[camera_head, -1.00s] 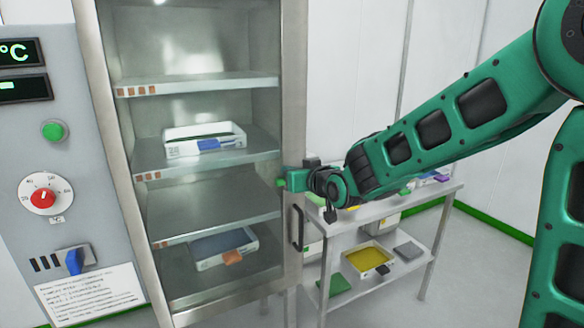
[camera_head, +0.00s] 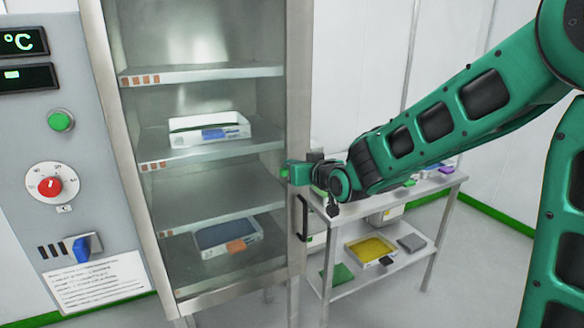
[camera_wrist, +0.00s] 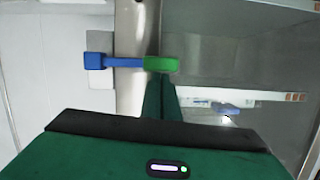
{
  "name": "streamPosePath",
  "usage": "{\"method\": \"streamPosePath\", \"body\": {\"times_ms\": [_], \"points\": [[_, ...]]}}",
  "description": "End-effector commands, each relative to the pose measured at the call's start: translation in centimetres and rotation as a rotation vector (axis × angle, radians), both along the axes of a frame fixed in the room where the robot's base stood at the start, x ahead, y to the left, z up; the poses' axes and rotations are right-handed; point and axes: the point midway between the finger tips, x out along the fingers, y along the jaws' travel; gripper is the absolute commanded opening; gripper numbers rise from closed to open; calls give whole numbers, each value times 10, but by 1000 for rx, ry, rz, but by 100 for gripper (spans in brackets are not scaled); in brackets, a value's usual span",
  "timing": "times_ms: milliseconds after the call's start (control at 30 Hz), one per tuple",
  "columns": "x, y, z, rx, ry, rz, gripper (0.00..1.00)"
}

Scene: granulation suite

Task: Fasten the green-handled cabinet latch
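The cabinet latch shows in the wrist view as a blue arm (camera_wrist: 123,62) on a pale plate, ending in a green handle (camera_wrist: 161,65). The arm lies across the metal door frame, with the handle over the glass side. In the head view only a bit of the green handle (camera_head: 284,174) shows, at the cabinet's right edge. My gripper (camera_head: 295,174) is right up against it; its fingers (camera_wrist: 161,92) look closed together, their tips at the handle. Whether they touch it is unclear. The cabinet door (camera_head: 297,90) looks flush with the cabinet.
The cabinet holds shelves with a blue-labelled white tray (camera_head: 208,139) and an orange-labelled tray (camera_head: 228,250). A black door handle (camera_head: 303,217) hangs below my gripper. A control panel (camera_head: 60,140) stands left. A steel trolley (camera_head: 440,186) with trays stands under my arm.

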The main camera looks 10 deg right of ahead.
Motion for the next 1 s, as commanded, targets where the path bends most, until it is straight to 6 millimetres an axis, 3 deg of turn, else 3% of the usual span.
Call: {"method": "streamPosePath", "body": {"times_ms": [67,267,700,1000], "points": [[-2,1,4,-1,9,3,0],[-4,-1,40,1,-3,1,0],[-70,-24,57,1,-7,-1,0],[-91,-30,62,1,-6,0,0]]}}
